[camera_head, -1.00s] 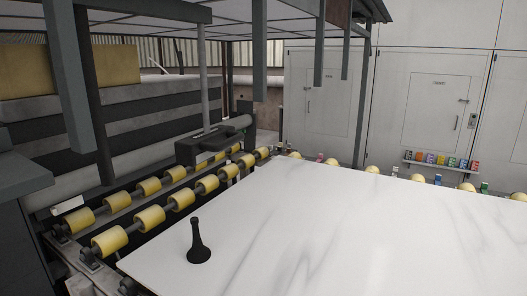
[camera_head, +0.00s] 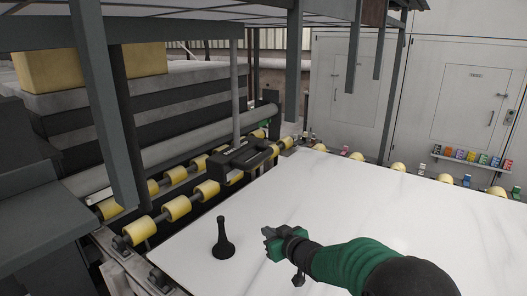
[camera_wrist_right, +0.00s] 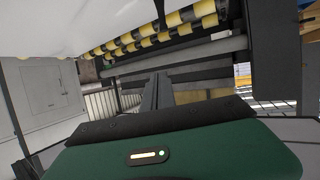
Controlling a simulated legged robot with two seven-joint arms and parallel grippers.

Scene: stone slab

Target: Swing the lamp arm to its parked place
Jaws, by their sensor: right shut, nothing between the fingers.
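No part is plainly recognisable as a lamp arm. The likeliest is a dark box-like head (camera_head: 248,154) at the lower end of a grey vertical post (camera_head: 236,95), over the rollers at the slab's far left edge. My right gripper (camera_head: 268,242) is shut and empty above the white slab (camera_head: 370,205), well to the near side of that head and apart from it. In the right wrist view, its closed dark fingers (camera_wrist_right: 157,92) point towards the rollers. My left gripper is in no view.
A black, bottle-shaped upright piece (camera_head: 222,240) stands on the slab just left of my right gripper. Yellow rollers (camera_head: 176,207) line the slab's left side. A grey post (camera_head: 108,110) hangs at the left. Small coloured blocks (camera_head: 470,156) sit on a far shelf.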

